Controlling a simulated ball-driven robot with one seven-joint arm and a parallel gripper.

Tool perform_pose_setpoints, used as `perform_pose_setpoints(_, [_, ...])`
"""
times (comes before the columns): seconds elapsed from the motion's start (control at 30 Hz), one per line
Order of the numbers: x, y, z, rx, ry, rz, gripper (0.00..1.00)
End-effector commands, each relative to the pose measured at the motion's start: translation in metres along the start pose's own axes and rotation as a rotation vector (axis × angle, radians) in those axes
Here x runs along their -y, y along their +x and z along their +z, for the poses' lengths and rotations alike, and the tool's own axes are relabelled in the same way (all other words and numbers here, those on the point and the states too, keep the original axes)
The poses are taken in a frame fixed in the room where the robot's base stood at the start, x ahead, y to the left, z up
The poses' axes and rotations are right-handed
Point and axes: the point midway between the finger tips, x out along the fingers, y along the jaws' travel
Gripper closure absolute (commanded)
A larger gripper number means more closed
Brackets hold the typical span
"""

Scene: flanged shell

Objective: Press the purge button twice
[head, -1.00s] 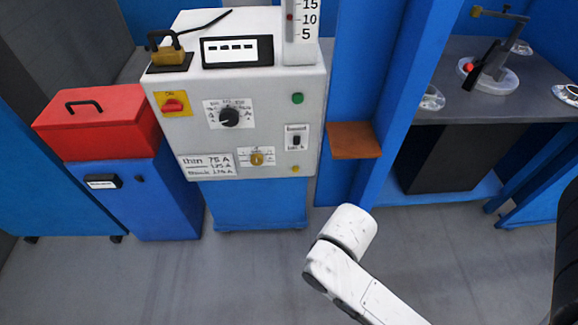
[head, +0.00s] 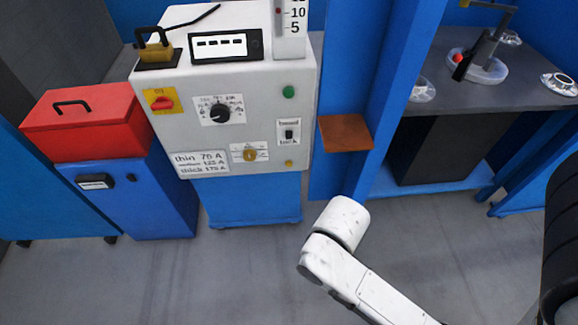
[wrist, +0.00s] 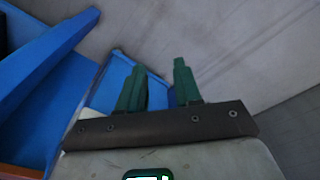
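A grey machine front (head: 175,130) stands left of centre in the head view. It carries a green round button (head: 289,92) at the upper right and a small yellow button (head: 289,163) at the lower right. No readable label tells which is the purge button. In the wrist view my gripper (wrist: 155,66) has two green fingers standing apart, with nothing between them. They point toward a blue surface and grey floor, with no button in that view. In the head view my white arm shows below and right of the machine, apart from it; the fingers are hidden there.
The front also has a red switch on yellow (head: 161,100), a black dial (head: 219,113), a toggle (head: 289,134) and a yellow knob (head: 250,155). A brown ledge (head: 345,133) juts out to the right. A red box (head: 85,120) stands left. Floor in front is clear.

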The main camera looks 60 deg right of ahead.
Motion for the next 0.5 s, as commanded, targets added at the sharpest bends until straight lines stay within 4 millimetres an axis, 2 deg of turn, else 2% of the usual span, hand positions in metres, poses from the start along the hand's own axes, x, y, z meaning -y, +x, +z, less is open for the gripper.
perform_pose_setpoints(0.07, [0.0000,0.0000,0.0000,0.000,0.000,0.000,0.74])
perform_pose_setpoints(0.33, [0.0000,0.0000,0.0000,0.000,0.000,0.000,1.00])
perform_pose_setpoints(0.5, [0.0000,0.0000,0.0000,0.000,0.000,0.000,1.00])
